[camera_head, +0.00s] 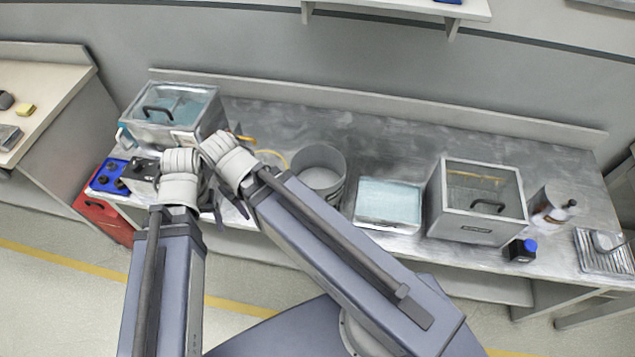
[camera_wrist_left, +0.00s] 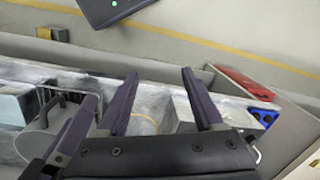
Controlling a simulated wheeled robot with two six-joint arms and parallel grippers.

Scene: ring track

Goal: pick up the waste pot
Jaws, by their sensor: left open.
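The waste pot (camera_head: 319,170) is a grey, open-topped round pot standing on the metal bench, left of the pale blue tray. My forearm passes close in front of it and may hide its lower left part. My left gripper (camera_head: 228,207) is to the left of the pot, near the bench's front edge and partly hidden by my arm. In the left wrist view its two dark fingers (camera_wrist_left: 158,75) are apart, with nothing held between them.
A lidded box (camera_head: 172,112) stands left and another lidded box (camera_head: 476,215) right on the bench. The pale blue tray (camera_head: 388,203) sits right of the pot. A blue block (camera_head: 108,177) and red box (camera_head: 98,217) are left. A yellow ring (camera_head: 270,160) lies beside the pot.

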